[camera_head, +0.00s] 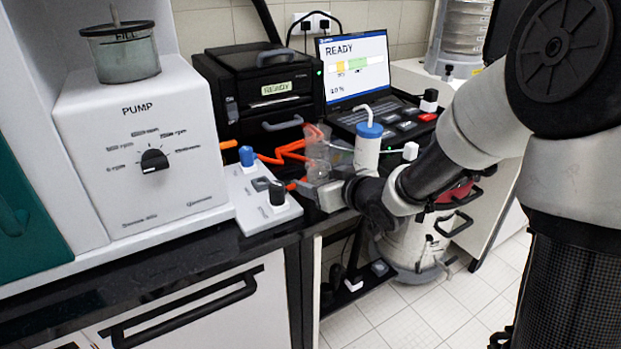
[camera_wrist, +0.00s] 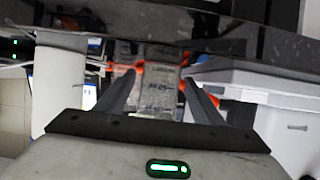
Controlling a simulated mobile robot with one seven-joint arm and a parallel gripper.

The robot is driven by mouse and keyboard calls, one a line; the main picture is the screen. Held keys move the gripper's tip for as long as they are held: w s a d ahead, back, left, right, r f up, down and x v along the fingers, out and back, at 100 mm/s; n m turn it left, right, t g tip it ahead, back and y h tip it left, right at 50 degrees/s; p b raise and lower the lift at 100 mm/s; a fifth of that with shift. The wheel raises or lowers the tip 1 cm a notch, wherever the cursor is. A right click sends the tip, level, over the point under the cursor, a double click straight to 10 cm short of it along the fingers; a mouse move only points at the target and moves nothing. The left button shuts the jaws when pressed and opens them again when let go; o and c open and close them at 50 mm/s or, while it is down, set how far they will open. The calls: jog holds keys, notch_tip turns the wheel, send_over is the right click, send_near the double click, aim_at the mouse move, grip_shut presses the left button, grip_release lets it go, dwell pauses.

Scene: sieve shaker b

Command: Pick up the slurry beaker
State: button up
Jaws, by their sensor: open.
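The slurry beaker, a clear see-through vessel (camera_head: 317,146), stands on the dark counter near its front edge, in front of the black machine. In the wrist view the beaker (camera_wrist: 157,78) shows between the two dark fingers. My gripper (camera_head: 316,181) is at the front of the beaker, low down, and partly covers its lower part in the head view. In the wrist view my gripper (camera_wrist: 160,84) is open, with one finger to each side of the beaker. I cannot tell whether either finger touches it.
A white bottle with a blue cap (camera_head: 367,150) stands close right of the beaker. An orange hose (camera_head: 285,151) runs behind and left of it. A white control box (camera_head: 258,200) and the white pump (camera_head: 145,150) are further left. A laptop (camera_head: 354,70) reads READY.

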jog(key=shift+d, duration=0.1)
jog(key=c, duration=1.1)
jog(key=shift+c, duration=0.2)
jog(key=shift+r, duration=0.15)
